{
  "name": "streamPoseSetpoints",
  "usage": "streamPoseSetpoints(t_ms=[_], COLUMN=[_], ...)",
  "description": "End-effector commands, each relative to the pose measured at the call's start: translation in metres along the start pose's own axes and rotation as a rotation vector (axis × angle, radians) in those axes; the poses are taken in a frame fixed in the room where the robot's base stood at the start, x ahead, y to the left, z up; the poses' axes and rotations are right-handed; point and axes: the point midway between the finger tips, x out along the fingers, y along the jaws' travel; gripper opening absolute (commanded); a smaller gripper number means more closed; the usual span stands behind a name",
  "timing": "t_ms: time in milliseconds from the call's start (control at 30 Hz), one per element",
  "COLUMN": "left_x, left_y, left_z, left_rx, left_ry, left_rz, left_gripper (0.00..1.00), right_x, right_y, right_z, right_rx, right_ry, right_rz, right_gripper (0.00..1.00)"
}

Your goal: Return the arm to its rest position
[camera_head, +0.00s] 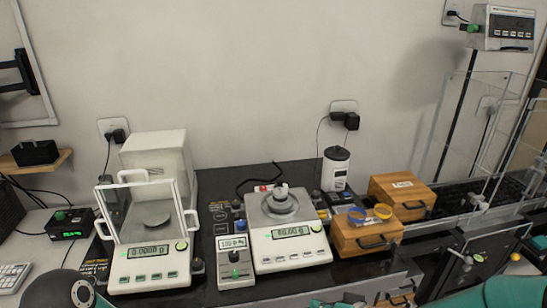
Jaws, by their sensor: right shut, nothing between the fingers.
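My right arm's teal parts (512,294) show along the bottom right edge. My right gripper (398,294) is low in the picture at the front table edge, partly cut off by the frame. It is shut and empty, apart from the balances and boxes. A dark round joint with teal (62,290) at the bottom left is part of my own body. My left gripper is not in view.
An analytical balance (150,282) reads about 0.0000 g. A top-loading balance (292,255) bears a metal weight (281,190). A small control unit (235,268), wooden boxes (366,239) (402,188) and a white canister (335,170) stand nearby.

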Motion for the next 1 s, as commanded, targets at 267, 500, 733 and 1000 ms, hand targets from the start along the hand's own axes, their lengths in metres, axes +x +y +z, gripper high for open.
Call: streamPoseSetpoints(t_ms=[267,500,733,1000], left_x=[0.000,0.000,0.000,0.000], left_y=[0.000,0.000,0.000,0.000], left_z=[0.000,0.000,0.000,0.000], left_rx=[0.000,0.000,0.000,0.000], left_ry=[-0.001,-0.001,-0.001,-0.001], left_rz=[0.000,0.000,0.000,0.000], left_gripper=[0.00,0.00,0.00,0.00], right_x=[0.023,0.020,-0.014,-0.014], right_y=[0.030,0.059,0.069,0.068], right_z=[0.084,0.210,0.283,0.285], right_rx=[0.204,0.392,0.407,0.325], right_ry=[-0.151,-0.394,-0.595,-0.623], right_rz=[0.079,0.251,0.391,0.373], right_gripper=[0.00,0.00,0.00,0.00])
